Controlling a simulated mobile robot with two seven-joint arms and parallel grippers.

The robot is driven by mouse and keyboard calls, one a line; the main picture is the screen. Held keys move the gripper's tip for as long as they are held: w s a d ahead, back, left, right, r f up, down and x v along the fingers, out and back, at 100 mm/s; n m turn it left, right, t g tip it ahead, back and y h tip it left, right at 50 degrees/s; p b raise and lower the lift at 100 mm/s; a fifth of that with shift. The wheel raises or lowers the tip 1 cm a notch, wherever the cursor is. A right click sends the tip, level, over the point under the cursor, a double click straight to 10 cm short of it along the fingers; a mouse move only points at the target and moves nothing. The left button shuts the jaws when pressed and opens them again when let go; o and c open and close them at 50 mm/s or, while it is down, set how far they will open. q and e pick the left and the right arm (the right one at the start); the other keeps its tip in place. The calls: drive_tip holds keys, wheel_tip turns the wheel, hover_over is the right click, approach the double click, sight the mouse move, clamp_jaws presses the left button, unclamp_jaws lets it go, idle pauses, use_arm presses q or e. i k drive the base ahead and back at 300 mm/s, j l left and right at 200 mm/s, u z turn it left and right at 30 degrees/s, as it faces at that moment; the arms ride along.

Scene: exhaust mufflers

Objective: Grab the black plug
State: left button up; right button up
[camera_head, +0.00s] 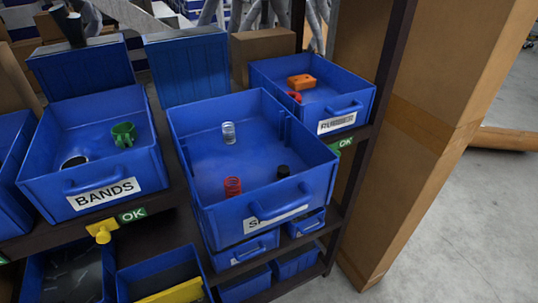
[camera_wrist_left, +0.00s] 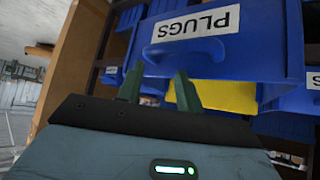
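A small black plug (camera_head: 283,171) sits in the front right of the middle blue bin (camera_head: 178,119), whose label is partly hidden by its handle. A red spring (camera_head: 232,186) and a clear or silvery spring (camera_head: 228,132) lie in the same bin, apart from the plug. My left gripper (camera_wrist_left: 160,88) shows in the left wrist view with its two dark green fingers apart and nothing between them. It is in front of a blue bin labelled PLUGS (camera_wrist_left: 245,50), seen upside down. Neither gripper is recognisable in the head view.
The BANDS bin (camera_head: 150,165) at left holds a green piece (camera_head: 124,134). A bin (camera_head: 345,100) at back right holds orange and red pieces. A dark shelf post (camera_head: 385,75) and a tall cardboard box (camera_head: 440,110) stand at right. More bins sit below.

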sight(284, 170)
drive_tip(key=k, duration=0.4)
drive_tip(key=i+l+u, duration=0.15)
drive_tip(key=l+u, duration=0.15)
drive_tip(key=i+l+u, duration=0.15)
drive_tip(key=l+u, duration=0.15)
drive_tip(key=l, duration=0.2)
drive_tip(key=l+u, duration=0.3)
drive_tip(key=l, duration=0.15)
drive_tip(key=k+l, duration=0.25)
drive_tip(key=k+z, duration=0.1)
drive_tip(key=k, duration=0.15)
drive_tip(key=i+j, duration=0.15)
drive_tip(key=i, duration=0.2)
drive_tip(key=i+u, duration=0.2)
